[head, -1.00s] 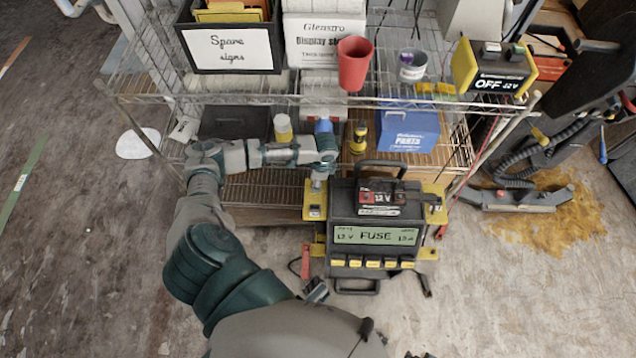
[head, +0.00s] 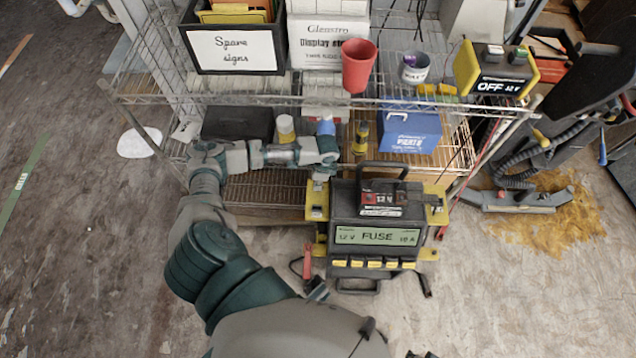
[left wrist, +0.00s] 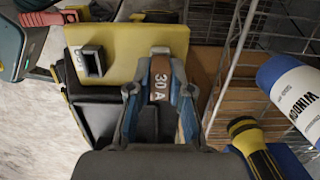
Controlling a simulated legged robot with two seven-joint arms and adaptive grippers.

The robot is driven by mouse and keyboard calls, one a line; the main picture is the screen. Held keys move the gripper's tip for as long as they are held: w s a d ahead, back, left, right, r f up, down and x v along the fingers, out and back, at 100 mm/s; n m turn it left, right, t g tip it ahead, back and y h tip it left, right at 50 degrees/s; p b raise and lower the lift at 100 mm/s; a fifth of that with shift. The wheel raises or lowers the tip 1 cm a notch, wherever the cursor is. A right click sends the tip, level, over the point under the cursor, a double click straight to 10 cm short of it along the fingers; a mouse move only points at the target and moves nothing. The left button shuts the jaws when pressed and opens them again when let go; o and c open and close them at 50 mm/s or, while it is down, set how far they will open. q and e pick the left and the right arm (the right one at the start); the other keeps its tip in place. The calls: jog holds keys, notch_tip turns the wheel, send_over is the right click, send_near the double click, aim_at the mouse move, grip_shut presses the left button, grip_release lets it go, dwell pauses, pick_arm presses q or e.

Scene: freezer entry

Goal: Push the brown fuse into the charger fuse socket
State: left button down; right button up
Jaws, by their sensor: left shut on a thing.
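The brown fuse (left wrist: 160,82), marked 30 A, is held upright between the fingers of my left gripper (left wrist: 160,92) in the left wrist view. My left gripper (head: 320,180) hangs over the upper left yellow bracket of the charger (head: 376,214) in the head view; the fuse is too small to make out there. The yellow bracket (left wrist: 125,42) shows a grey rectangular socket (left wrist: 84,62) to the left of the fuse. A grey rim shows at the fuse's far end, over the bracket; I cannot tell whether the fuse touches it. My right gripper is not seen.
A wire shelf (head: 270,190) stands behind the charger, with a blue parts box (head: 408,132), a yellow-and-black torch (head: 360,138) and a blue-and-white bottle (left wrist: 300,95). A red cup (head: 357,66) stands on the upper shelf.

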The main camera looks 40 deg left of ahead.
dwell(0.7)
pick_arm(q)
jog(key=shift+p, duration=0.55)
jog(key=shift+s+a, duration=0.1)
jog(key=shift+r+p, duration=0.15)
jog(key=shift+p, duration=0.25)
jog(key=shift+r, duration=0.15)
jog(key=shift+r+p, duration=0.25)
jog(key=shift+p, duration=0.8)
dwell(0.5)
jog(key=shift+r+p, duration=0.15)
jog(key=shift+p, duration=0.15)
dwell(0.3)
jog(key=shift+r, duration=0.15)
